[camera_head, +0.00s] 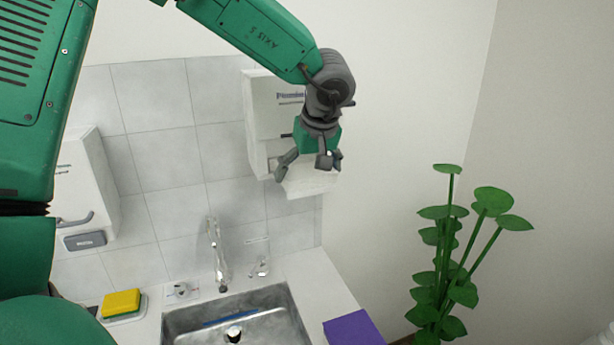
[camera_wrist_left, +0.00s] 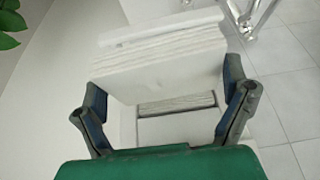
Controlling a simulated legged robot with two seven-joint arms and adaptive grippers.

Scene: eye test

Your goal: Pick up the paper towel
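The white paper towel dispenser (camera_head: 262,112) hangs on the tiled wall, partly hidden behind my left gripper. A white stack of paper towel (camera_head: 312,183) sticks out at its lower end. The stack's layered edges show in the left wrist view (camera_wrist_left: 160,62), in front of a slot with more towel (camera_wrist_left: 178,104). My left gripper (camera_head: 307,168) is at the stack, and its two fingers stand wide apart near the stack's two sides in the left wrist view (camera_wrist_left: 164,92). I cannot tell whether they touch it. My right gripper is not in view.
A metal sink (camera_head: 270,318) with a tap (camera_head: 219,255) lies below. A yellow sponge (camera_head: 122,303) is at the counter's left. A wall dispenser (camera_head: 92,185) hangs at left. A purple box (camera_head: 352,329) and a green plant (camera_head: 445,270) stand at right.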

